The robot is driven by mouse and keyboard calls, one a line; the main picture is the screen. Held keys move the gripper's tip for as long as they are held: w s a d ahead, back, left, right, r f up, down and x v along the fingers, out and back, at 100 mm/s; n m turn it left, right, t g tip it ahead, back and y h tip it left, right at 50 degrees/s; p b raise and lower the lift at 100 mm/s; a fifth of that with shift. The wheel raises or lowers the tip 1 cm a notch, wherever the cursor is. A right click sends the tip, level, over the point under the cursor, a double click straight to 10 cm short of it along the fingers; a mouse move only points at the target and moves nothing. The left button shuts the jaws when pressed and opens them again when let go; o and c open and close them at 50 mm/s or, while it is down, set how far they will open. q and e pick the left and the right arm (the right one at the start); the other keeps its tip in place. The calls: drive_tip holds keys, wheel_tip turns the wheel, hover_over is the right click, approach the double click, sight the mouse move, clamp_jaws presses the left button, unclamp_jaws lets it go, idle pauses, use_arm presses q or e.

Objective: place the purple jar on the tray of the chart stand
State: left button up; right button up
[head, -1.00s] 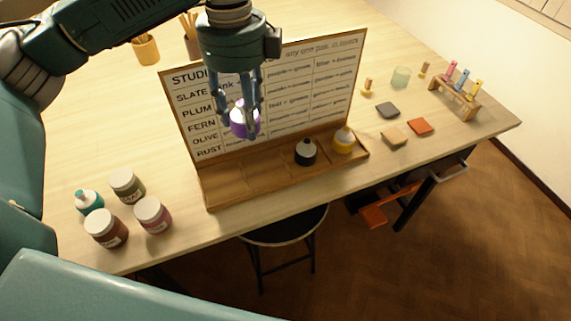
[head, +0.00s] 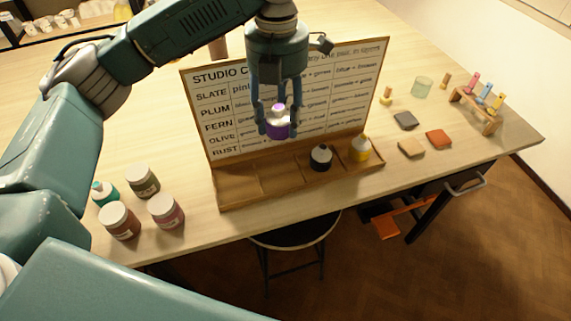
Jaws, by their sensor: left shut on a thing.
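My left gripper (head: 277,120) is shut on the purple jar (head: 278,127), a small jar with a purple body and a dark lower part. It holds the jar upright in the air in front of the chart board of the chart stand (head: 220,125). The stand's wooden tray (head: 238,185) runs along the foot of the board and is split into compartments. A black jar (head: 321,158) and a yellow jar (head: 360,149) stand in its right part. The left compartments are empty. The gripper hides part of the chart's writing. My right gripper is not in view.
Several jars, one of them teal (head: 104,193), stand on the table left of the stand. A stool (head: 295,236) is below the front edge.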

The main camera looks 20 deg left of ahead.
use_arm(q)
drive_tip(key=p, duration=0.1)
hover_over(280, 175)
wheel_tip(280, 175, down, 10)
drive_tip(key=shift+r, duration=0.15)
wheel_tip(280, 175, down, 5)
drive_tip(key=shift+r+p, duration=0.1)
drive_tip(key=shift+p, duration=0.55)
drive_tip(key=shift+f, duration=0.25)
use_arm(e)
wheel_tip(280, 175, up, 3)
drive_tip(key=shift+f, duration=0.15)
use_arm(q)
drive_tip(key=shift+f, duration=0.1)
drive_tip(key=o, duration=1.4)
